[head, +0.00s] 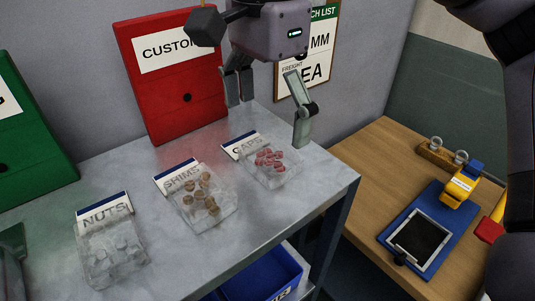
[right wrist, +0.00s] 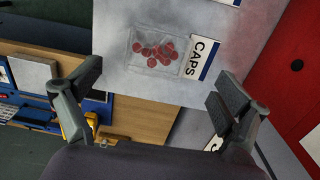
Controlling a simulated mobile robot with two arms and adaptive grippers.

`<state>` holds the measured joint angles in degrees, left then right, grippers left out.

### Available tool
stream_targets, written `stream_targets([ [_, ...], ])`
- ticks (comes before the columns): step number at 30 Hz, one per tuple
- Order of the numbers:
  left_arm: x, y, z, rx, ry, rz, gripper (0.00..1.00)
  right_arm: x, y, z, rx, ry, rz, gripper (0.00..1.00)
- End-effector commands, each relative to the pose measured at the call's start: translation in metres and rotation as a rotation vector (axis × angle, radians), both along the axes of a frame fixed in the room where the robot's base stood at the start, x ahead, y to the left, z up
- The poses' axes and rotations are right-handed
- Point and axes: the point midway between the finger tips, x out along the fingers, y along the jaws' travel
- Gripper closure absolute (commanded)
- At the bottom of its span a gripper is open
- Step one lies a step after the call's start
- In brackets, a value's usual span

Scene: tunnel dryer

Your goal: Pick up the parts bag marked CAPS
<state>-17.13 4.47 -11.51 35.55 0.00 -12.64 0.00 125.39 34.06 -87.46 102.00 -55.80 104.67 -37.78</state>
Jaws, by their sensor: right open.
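The CAPS bag (head: 278,172) is a clear bag of red caps with a white, blue-edged label. It lies flat near the right end of the grey metal table (head: 125,170). My right gripper (head: 267,120) is open and empty above the bag, its fingers spread apart and not touching it. In the right wrist view the CAPS bag (right wrist: 152,50) lies beyond the fingertips, between the two fingers in the picture. At the left edge of the head view, a dark grey piece looks like part of my left gripper (head: 12,245); its jaws cannot be made out.
The SHIMS bag (head: 205,203) and the NUTS bag (head: 112,252) lie to the left on the same table. A red CUSTOM board (head: 185,97) stands behind. A wooden bench (head: 375,165) with a blue-framed device (head: 420,238) is at right. A blue bin (head: 265,275) sits below the table.

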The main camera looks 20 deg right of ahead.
Motion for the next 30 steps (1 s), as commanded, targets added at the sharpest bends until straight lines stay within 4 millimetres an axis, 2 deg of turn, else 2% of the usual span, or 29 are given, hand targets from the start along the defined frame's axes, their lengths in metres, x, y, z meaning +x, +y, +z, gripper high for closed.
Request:
stream_targets([
  [4,0.009,-0.001,0.003,-0.002,-0.015,0.000,0.60,-0.001,0.000,-0.011,0.000,0.000,0.001,0.06],
  [8,0.008,-0.001,0.007,-0.002,-0.012,0.000,0.60,-0.001,-0.002,-0.020,-0.001,0.002,0.000,0.06],
  [15,0.001,0.000,0.018,-0.001,-0.003,0.000,0.60,-0.002,-0.005,-0.055,0.000,0.001,0.000,0.06],
  [18,-0.001,0.000,0.018,0.000,0.001,0.000,0.60,-0.002,-0.005,-0.062,0.001,-0.001,-0.001,0.06],
  [25,-0.002,0.001,0.017,0.002,0.003,0.000,0.60,-0.001,-0.005,-0.065,0.003,-0.001,-0.001,0.06],
  [30,-0.002,0.002,0.017,0.003,0.003,0.000,0.60,-0.001,-0.005,-0.064,0.002,0.000,-0.001,0.17],
])
